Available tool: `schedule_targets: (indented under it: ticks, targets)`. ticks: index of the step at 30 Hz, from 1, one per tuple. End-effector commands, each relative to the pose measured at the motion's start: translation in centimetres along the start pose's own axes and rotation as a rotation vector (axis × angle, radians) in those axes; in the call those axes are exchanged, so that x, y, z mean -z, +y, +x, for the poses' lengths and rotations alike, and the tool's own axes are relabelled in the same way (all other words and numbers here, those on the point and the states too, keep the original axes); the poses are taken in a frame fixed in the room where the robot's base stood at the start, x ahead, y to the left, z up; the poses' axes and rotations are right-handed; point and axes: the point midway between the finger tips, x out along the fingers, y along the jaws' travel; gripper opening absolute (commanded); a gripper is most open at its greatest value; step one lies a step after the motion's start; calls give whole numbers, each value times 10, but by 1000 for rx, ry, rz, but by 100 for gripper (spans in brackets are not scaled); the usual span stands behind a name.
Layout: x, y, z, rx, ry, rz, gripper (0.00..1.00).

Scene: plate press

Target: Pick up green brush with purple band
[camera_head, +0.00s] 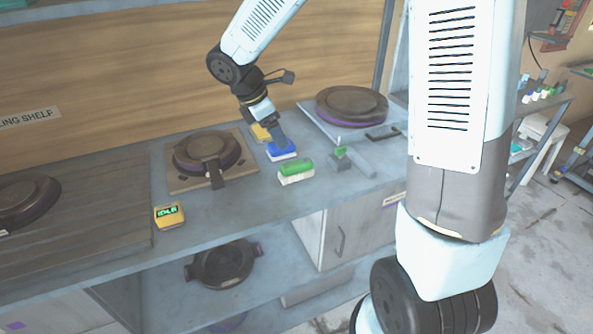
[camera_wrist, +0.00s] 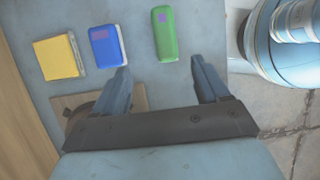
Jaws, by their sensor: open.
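The green brush (camera_head: 295,170) with pale bristles lies on the grey counter, nearer the front than the blue brush (camera_head: 281,150). In the wrist view the green brush (camera_wrist: 165,42) shows a purple patch on its top. My gripper (camera_head: 279,138) is open and appears over or just behind the blue brush in the head view. In the wrist view, the gap between my fingertips (camera_wrist: 160,68) is empty, and the green brush lies just beyond it, roughly in line. The exact height of my gripper above the counter is hard to tell.
The blue brush (camera_wrist: 107,46) and a yellow brush (camera_wrist: 56,58) lie left of the green one in the wrist view. A grey-and-green tool (camera_head: 355,160) lies to its right in the head view. Round presses (camera_head: 207,150) (camera_head: 351,104) and a yellow display box (camera_head: 169,216) stand nearby.

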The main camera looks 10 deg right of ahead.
Motion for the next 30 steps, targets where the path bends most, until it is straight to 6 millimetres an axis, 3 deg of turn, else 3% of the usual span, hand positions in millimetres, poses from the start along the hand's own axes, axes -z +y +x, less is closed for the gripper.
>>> schedule_targets:
  ticks: [12,22,30]
  targets:
    - [-1,-2,67,4,1,3,74]
    - [-3,-4,88,3,0,4,74]
    - [-7,-10,124,3,1,4,74]
